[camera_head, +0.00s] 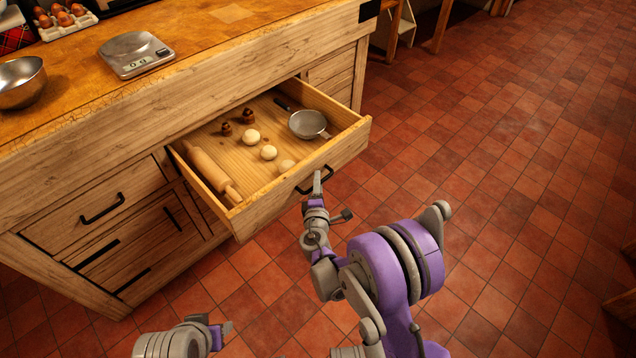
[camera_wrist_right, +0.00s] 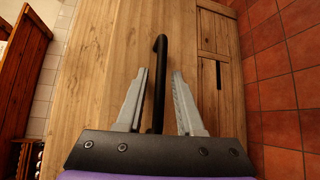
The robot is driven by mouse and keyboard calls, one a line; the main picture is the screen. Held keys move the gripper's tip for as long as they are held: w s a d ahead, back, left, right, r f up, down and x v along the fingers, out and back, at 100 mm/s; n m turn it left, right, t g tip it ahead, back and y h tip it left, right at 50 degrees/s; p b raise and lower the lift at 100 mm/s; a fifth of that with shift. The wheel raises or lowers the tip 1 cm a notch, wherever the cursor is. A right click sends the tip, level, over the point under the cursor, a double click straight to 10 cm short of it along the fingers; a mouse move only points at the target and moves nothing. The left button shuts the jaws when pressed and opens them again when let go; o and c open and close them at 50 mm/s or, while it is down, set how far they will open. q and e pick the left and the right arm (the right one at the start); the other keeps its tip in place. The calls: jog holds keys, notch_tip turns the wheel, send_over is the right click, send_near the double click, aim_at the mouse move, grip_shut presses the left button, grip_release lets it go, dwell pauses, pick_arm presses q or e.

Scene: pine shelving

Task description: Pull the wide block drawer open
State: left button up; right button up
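The wide block drawer (camera_head: 262,207) of the pine block stands well open in the head view, its inside showing. Its black bar handle (camera_head: 303,190) is on the front panel; it also shows in the wrist view (camera_wrist_right: 159,75). My right gripper (camera_head: 317,184) is at this handle. In the wrist view its two grey fingers (camera_wrist_right: 159,100) stand apart, one on each side of the bar, with visible gaps. My left gripper (camera_head: 226,328) is low in the head view, away from the drawer; its finger gap is not clear.
The drawer holds a rolling pin (camera_head: 209,172), a sieve (camera_head: 308,124), several pale dough balls and small brown items. A scale (camera_head: 136,54), metal bowl (camera_head: 21,82) and egg tray are on the worktop. Tiled floor (camera_head: 500,190) to the right is clear.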

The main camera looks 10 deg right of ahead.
jog(key=shift+s, duration=0.1)
jog(key=p+v, duration=0.1)
jog(key=v, duration=0.9)
jog(key=shift+s, duration=0.35)
jog(key=shift+r, duration=0.1)
